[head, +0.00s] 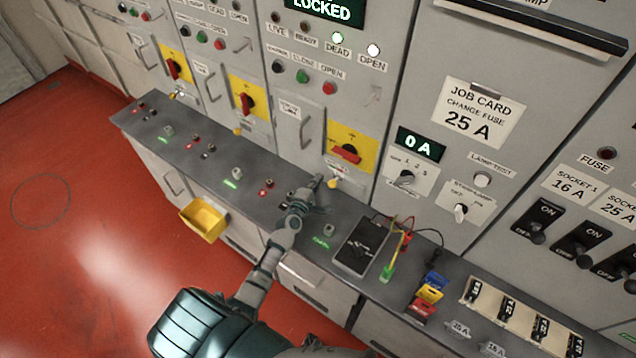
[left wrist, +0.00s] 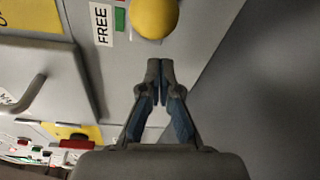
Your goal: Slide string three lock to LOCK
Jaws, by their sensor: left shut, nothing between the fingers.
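A yellow round lock knob (head: 333,184) sits low on the panel, below a yellow plate with a red rotary handle (head: 346,153). In the left wrist view the yellow knob (left wrist: 154,17) is large at the top edge, beside a FREE label (left wrist: 101,24) and a green and a red mark. The LOCK end is not readable. My left gripper (head: 318,182) is just left of the knob in the head view. In the left wrist view its fingertips (left wrist: 160,66) are together and empty, with a gap in the picture between them and the knob. My right gripper is not seen.
The display above reads LOCKED (head: 320,10), with DEAD and OPEN lamps lit. A desk ledge below holds a meter (head: 361,246) with leads, coloured blocks (head: 428,292) and a fuse rack (head: 508,312). A yellow bin (head: 203,218) hangs at the ledge's front. Red floor lies open at left.

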